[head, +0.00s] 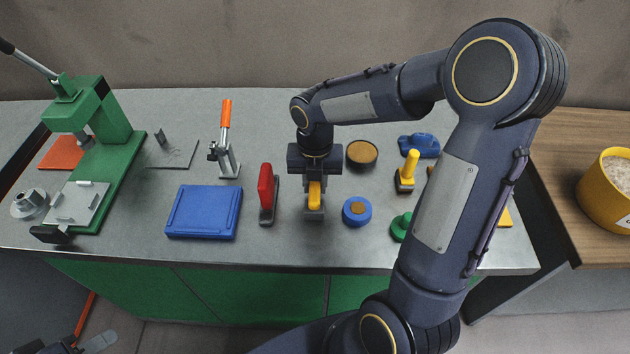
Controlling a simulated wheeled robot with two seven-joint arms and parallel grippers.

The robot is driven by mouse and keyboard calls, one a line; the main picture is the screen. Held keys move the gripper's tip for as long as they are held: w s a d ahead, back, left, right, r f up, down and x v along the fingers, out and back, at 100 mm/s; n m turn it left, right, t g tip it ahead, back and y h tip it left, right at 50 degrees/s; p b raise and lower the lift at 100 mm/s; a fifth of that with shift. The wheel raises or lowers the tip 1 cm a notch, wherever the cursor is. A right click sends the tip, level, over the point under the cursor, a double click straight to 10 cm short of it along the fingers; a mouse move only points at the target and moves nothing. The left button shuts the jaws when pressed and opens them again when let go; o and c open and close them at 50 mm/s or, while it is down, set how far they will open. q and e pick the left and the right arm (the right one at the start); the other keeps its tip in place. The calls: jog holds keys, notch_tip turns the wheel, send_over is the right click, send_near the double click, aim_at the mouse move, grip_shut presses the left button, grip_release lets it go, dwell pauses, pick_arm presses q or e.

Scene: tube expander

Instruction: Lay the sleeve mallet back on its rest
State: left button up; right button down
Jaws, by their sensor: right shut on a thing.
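My right gripper (315,172) points down over the middle of the bench. It is shut on a yellow piece with a grey end, which looks like the sleeve mallet (314,197). The gripper hides the upper part of it. I cannot tell whether the mallet touches the bench or a rest below it; no separate rest can be made out. My left gripper does not show clearly in this view.
A red-handled tool (266,187) and a blue tray (204,212) lie left of the gripper. A blue round piece (357,211), a dark round dish (362,154) and a yellow-handled tool (408,170) are right. A green press (104,185) stands far left; a toggle clamp (226,140) behind.

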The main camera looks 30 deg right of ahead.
jog(key=shift+f, duration=0.4)
jog(key=c, duration=1.1)
grip_release()
jog(key=shift+c, duration=0.2)
notch_tip(320, 180, up, 8)
jog(key=p, duration=0.7)
jog(key=shift+r, duration=0.1)
